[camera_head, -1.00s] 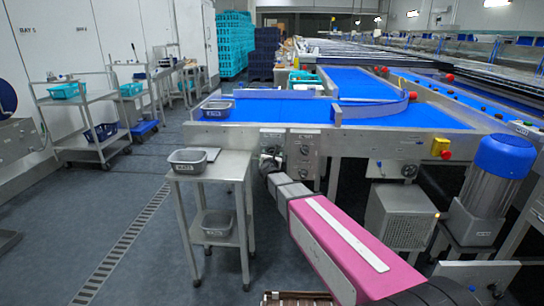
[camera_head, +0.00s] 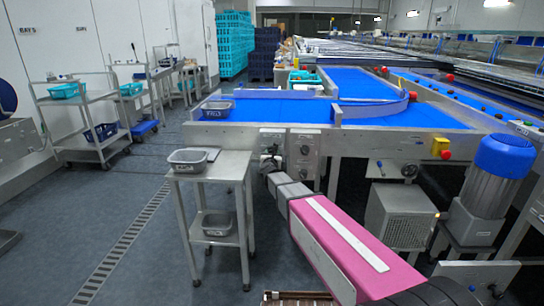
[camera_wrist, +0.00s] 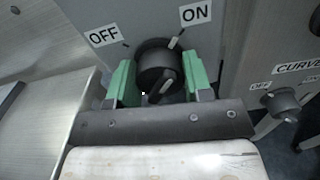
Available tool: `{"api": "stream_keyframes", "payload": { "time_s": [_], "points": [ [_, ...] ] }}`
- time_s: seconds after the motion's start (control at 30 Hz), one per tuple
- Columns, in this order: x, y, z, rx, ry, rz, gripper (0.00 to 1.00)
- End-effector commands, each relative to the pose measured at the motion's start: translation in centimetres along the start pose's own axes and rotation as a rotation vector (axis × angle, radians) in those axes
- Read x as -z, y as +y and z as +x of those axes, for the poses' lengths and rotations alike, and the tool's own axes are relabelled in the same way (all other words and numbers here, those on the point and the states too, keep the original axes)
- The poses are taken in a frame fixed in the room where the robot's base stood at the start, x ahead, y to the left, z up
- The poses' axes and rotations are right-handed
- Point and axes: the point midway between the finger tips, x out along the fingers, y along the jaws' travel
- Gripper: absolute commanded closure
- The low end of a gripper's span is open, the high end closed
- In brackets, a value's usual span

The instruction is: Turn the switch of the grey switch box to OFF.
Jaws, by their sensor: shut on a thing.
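The grey switch box (camera_wrist: 215,30) fills the top of the wrist view, with an OFF label (camera_wrist: 104,36) at left and an ON label (camera_wrist: 196,13) at right. Its round black switch (camera_wrist: 158,68) sits between the green fingertips of my gripper (camera_wrist: 160,82), which is shut on it. A pale mark at the switch's upper right lies towards ON.
A second switch box, labelled CURVE (camera_wrist: 297,68), is close on the right, with its own black knob (camera_wrist: 283,104). A small steel table (camera_head: 228,166) with a grey tub (camera_head: 187,167) stands just left of my arm. A blue conveyor (camera_head: 270,110) runs behind the boxes.

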Motion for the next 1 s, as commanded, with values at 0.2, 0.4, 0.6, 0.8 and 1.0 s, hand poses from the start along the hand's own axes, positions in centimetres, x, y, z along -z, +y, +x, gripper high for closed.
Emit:
{"api": "stream_keyframes", "payload": {
  "time_s": [0.2,0.4,0.6,0.8,1.0],
  "points": [
    [0.03,0.02,0.01,0.000,0.001,-0.178,0.78],
    [0.04,0.04,0.01,0.000,0.001,-0.368,0.78],
    [0.05,0.05,0.02,0.000,0.001,-0.558,0.78],
    [0.07,0.07,0.02,-0.001,0.001,-0.748,0.78],
    [0.08,0.08,0.02,-0.001,0.001,-0.938,0.78]
  ]
}}
